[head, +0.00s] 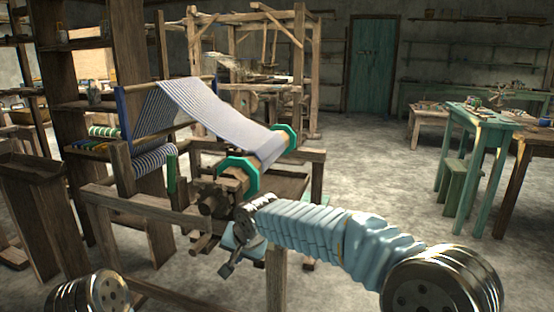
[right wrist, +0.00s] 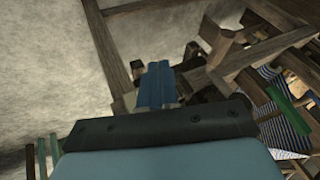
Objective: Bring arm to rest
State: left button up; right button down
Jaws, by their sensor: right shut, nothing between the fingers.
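My right arm, in a pale blue ribbed sleeve, reaches in from the lower right of the head view. Its gripper (head: 230,264) hangs in front of the near right part of the wooden handloom (head: 130,205). In the right wrist view, the blue fingers of this gripper (right wrist: 157,84) are together, with nothing between them. Loom beams lie beyond and to the right of them; I cannot tell the exact gap. My left gripper is out of view; only a round metal joint of my left arm shows at the bottom left.
Striped cloth (head: 215,115) runs over the loom to a roller with green octagonal ends (head: 238,177). A tall wooden shelf (head: 130,60) stands at the left. A green table (head: 484,118) and stool (head: 459,168) stand at the right. The concrete floor (head: 365,160) between is clear.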

jog(key=s+d+f+g, duration=0.1)
jog(key=s+d+f, duration=0.25)
jog(key=f, duration=0.55)
jog(key=s+d+f+n+g, duration=0.15)
jog(key=d+f, duration=0.25)
jog(key=f, duration=0.5)
jog(key=s+d+f+g, duration=0.1)
jog(key=s+d+f, duration=0.25)
jog(key=f, duration=0.65)
jog(key=s+d+f, duration=0.4)
jog(key=s+f, duration=0.2)
jog(key=s, duration=0.4)
jog(key=s+d+f+g, duration=0.1)
jog(key=s+d+f, duration=0.4)
jog(key=s, duration=0.4)
jog(key=shift+s+f+m+y, duration=0.3)
jog(key=shift+s+f+m, duration=0.05)
jog(key=shift+m, duration=0.1)
